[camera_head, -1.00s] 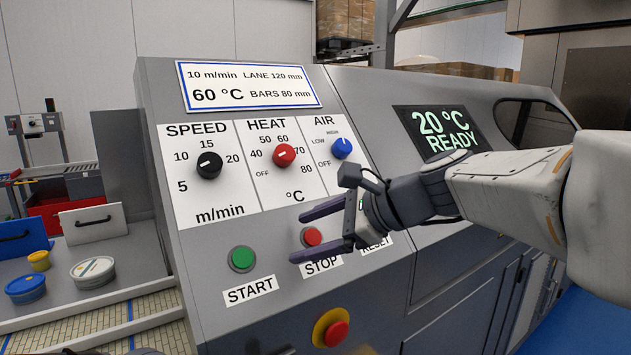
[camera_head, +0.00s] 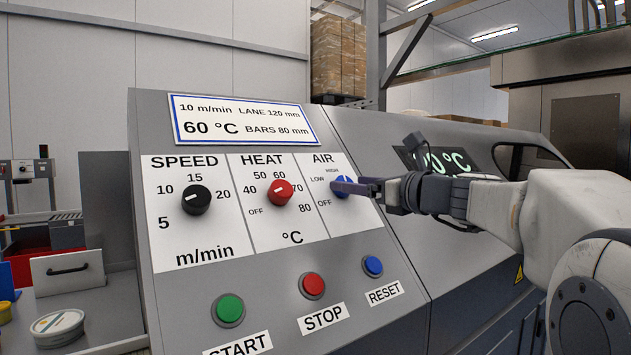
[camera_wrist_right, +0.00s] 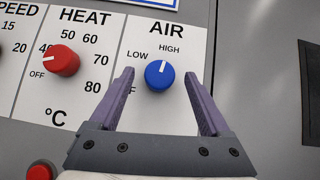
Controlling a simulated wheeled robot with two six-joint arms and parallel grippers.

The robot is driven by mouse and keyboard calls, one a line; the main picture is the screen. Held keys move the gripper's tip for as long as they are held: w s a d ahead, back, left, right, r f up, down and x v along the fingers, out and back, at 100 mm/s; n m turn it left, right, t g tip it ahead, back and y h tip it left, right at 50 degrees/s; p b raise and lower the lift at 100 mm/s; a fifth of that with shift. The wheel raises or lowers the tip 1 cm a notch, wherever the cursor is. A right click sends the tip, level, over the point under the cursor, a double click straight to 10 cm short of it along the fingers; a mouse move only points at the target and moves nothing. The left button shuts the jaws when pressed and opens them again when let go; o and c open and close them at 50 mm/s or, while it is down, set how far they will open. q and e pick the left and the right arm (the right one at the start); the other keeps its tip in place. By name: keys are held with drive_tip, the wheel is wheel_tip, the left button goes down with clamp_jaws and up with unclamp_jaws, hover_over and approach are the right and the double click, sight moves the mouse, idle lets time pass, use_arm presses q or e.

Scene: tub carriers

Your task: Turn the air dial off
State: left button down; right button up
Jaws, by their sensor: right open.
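The air dial (camera_head: 345,179) is a blue knob with a white pointer, on the white AIR label of the sloped panel. In the right wrist view the air dial (camera_wrist_right: 159,80) shows whole, its pointer upward, near HIGH and away from OFF. My right gripper (camera_head: 341,187) is open at the dial and partly covers it in the head view. In the right wrist view my right gripper (camera_wrist_right: 159,75) has one purple finger on each side of the dial, with visible gaps. Its left finger partly covers the OFF mark. My left gripper is not in view.
Left of the air dial are the red heat dial (camera_head: 280,193) and black speed dial (camera_head: 196,200). Below are the green start button (camera_head: 229,309), red stop button (camera_head: 312,285) and blue reset button (camera_head: 373,265). My right arm partly hides the display (camera_head: 456,159).

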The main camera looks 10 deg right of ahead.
drive_tip(key=shift+x, duration=0.8)
clamp_jaws()
